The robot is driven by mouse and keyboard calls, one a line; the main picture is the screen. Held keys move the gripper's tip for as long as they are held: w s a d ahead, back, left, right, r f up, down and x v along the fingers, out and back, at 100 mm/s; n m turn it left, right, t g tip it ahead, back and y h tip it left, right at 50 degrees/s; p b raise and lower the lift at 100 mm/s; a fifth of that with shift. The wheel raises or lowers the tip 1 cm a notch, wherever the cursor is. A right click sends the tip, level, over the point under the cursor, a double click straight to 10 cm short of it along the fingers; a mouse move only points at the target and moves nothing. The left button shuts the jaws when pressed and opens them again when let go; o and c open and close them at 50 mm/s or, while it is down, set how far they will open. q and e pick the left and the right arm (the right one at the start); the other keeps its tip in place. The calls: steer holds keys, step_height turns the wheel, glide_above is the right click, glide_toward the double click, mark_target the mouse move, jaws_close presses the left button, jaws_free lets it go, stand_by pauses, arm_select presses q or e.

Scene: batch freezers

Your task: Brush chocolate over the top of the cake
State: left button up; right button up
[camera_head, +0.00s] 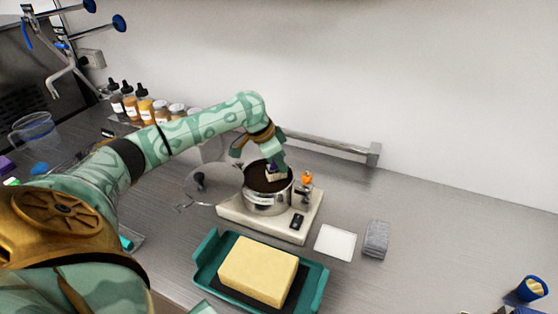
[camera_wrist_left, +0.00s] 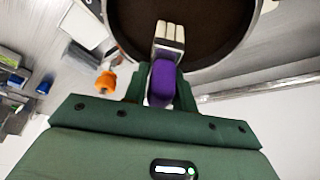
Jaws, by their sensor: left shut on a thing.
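My left gripper (camera_head: 268,160) is shut on a brush, and its purple handle (camera_wrist_left: 162,84) shows between the fingers in the left wrist view. The pale brush head (camera_wrist_left: 168,38) is over the dark chocolate (camera_wrist_left: 205,22) in a round metal pot (camera_head: 266,203). I cannot tell how deep the bristles sit in the chocolate. The pot stands on a cream warmer base (camera_head: 240,222). The cake (camera_head: 258,270) is a pale yellow block with a bare top. It sits on a dark board in a teal tray (camera_head: 205,262) in front of the pot.
An orange-topped item (camera_head: 307,178) stands close to the pot's right side. A white square (camera_head: 335,243) and a grey folded cloth (camera_head: 376,240) lie right of the base. Several bottles (camera_head: 130,103) line the back left. The counter's right side is mostly clear.

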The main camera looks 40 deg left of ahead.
arm_select(q)
steer(key=shift+f, duration=0.45)
steer(key=shift+f+p, duration=0.1)
steer(key=shift+p, duration=0.55)
stand_by(2.3)
step_height(320, 180, up, 7)
steer(key=p, duration=0.9)
steer(key=shift+p, duration=0.35)
stand_by(0.4)
